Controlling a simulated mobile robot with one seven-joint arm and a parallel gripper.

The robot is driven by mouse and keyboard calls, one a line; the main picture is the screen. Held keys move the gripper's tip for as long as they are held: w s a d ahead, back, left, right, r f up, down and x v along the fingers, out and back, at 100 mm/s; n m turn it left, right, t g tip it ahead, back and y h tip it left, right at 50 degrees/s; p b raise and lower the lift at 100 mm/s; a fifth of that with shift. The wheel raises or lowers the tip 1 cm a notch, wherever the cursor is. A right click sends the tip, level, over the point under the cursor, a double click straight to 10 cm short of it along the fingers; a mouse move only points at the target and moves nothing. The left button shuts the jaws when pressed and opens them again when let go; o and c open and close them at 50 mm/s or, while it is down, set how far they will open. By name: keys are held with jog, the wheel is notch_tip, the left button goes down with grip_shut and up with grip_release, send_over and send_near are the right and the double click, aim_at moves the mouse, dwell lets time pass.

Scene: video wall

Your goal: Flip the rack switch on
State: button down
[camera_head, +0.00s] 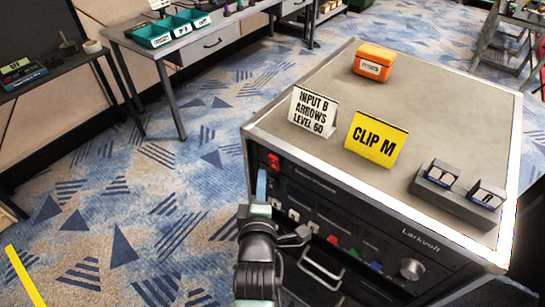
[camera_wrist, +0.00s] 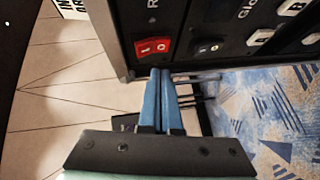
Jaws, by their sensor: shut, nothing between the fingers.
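The rack switch is a small red rocker (camera_head: 273,160) at the upper left of the rack's black front panel (camera_head: 340,215). In the wrist view the red rocker (camera_wrist: 153,47) shows white I and O marks. I cannot tell which side is pressed in. My gripper (camera_head: 261,176) is shut and empty, just in front of the panel and a little below the switch. In the wrist view its blue fingertips (camera_wrist: 160,72) lie together right beside the red rocker, seemingly apart from it.
The rack top (camera_head: 330,85) holds a white sign (camera_head: 312,112), a yellow CLIP M sign (camera_head: 376,140), an orange box (camera_head: 374,62) and a dark holder with two cards (camera_head: 455,195). The panel also has several buttons, a handle (camera_head: 321,270) and a knob (camera_head: 411,268).

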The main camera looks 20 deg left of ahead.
aim_at(270, 160)
jog(key=shift+w+d+r, duration=0.2)
jog(key=shift+w+r, duration=0.05)
jog(key=shift+w, duration=0.4)
jog(key=shift+w, duration=0.1)
dwell(1.6)
jog(key=shift+w+d+r, duration=0.15)
jog(key=shift+w, duration=0.15)
jog(key=shift+w+d+r+b, duration=0.1)
jog(key=shift+w+d+b, duration=0.05)
jog(key=shift+w+b, duration=0.3)
dwell(0.5)
jog(key=shift+s, duration=0.2)
jog(key=shift+s+a+f, duration=0.25)
jog(key=shift+s+a, duration=0.05)
jog(key=shift+s, duration=0.35)
jog(key=shift+s, duration=0.1)
jog(key=s, duration=0.1)
jog(key=s+a+f, duration=0.1)
jog(key=s, duration=0.1)
jog(key=s+p, duration=0.1)
jog(key=shift+s+a+f, duration=0.15)
jog(key=shift+a+f, duration=0.1)
jog(key=shift+a, duration=0.05)
